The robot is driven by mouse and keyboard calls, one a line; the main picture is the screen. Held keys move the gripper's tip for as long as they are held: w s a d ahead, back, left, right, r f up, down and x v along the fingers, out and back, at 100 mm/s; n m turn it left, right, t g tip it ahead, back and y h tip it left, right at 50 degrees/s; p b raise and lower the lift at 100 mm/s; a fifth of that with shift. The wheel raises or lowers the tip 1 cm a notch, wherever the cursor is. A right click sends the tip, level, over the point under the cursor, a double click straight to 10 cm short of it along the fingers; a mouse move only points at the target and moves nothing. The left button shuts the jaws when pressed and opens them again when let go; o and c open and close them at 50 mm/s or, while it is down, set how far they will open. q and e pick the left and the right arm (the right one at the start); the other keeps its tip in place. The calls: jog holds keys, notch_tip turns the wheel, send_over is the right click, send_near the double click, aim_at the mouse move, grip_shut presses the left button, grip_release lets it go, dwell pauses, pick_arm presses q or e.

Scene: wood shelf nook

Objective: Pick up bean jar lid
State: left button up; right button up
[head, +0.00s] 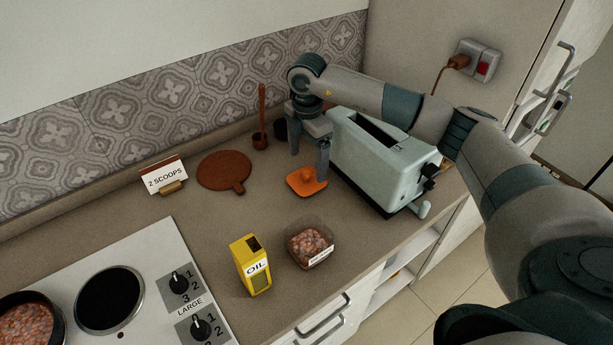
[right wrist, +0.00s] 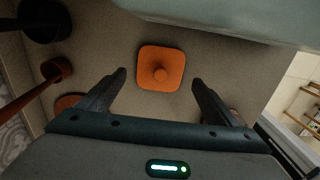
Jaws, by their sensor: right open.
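The bean jar lid (head: 305,184) is an orange square with rounded corners and a round knob. It lies flat on the counter in front of the toaster, and in the right wrist view the lid (right wrist: 160,70) lies beyond and between the fingertips. My right gripper (head: 309,160) is open and points down above the lid; its fingers (right wrist: 160,78) look apart and empty. The jar of beans (head: 310,245), clear and labelled, stands open near the counter's front edge. My left gripper is in neither view.
A pale green toaster (head: 375,165) stands close to the right of the lid. A yellow oil carton (head: 252,265) is beside the jar. A round brown board (head: 222,171), a sign (head: 165,178) and a wooden spoon (head: 261,125) are further back. The stove (head: 150,270) is at left.

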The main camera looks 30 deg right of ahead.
aim_at(307, 173)
jog(key=shift+f, duration=0.35)
jog(key=shift+a+f+p, duration=0.1)
jog(key=shift+f+p, duration=0.35)
jog(key=shift+p, duration=0.25)
notch_tip(307, 173, down, 4)
jog(key=shift+s+r+p, duration=0.1)
jog(key=shift+r+p, duration=0.05)
jog(key=shift+p, duration=0.85)
jog(key=shift+f, duration=0.3)
